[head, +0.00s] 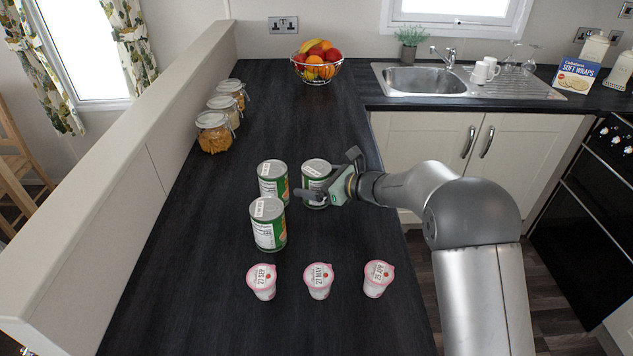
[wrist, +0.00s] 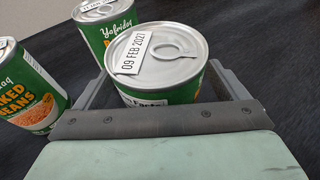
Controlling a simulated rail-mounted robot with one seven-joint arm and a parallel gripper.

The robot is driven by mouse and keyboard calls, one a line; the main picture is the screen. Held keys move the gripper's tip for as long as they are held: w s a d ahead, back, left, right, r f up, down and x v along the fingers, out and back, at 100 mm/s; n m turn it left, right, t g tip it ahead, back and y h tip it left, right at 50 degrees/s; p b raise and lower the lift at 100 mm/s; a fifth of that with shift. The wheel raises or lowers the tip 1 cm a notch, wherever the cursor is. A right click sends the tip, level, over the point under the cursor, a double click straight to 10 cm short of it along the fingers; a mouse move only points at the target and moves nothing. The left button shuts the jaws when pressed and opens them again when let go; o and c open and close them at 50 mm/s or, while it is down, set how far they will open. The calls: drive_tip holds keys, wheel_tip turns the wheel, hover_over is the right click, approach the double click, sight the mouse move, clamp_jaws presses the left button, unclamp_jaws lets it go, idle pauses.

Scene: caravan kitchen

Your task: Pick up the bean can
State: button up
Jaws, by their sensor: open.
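Three green bean cans with silver lids stand upright on the dark worktop. In the head view they are a front can (head: 268,232), a back left can (head: 272,188) and a right can (head: 316,170). My gripper (head: 326,190) is open at the right can, and its fingers partly hide that can. Another can (wrist: 28,88) with a baked beans label is at the left, and a third (wrist: 102,22) stands behind.
Three pink-lidded yoghurt pots, among them the middle one (head: 318,281), stand in front of the cans. Glass jars (head: 214,132) line the left wall. A fruit bowl (head: 318,66) and sink (head: 426,80) are at the back. Worktop behind the cans is clear.

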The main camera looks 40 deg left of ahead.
drive_tip(key=shift+r, duration=0.1)
drive_tip(key=c, duration=1.4)
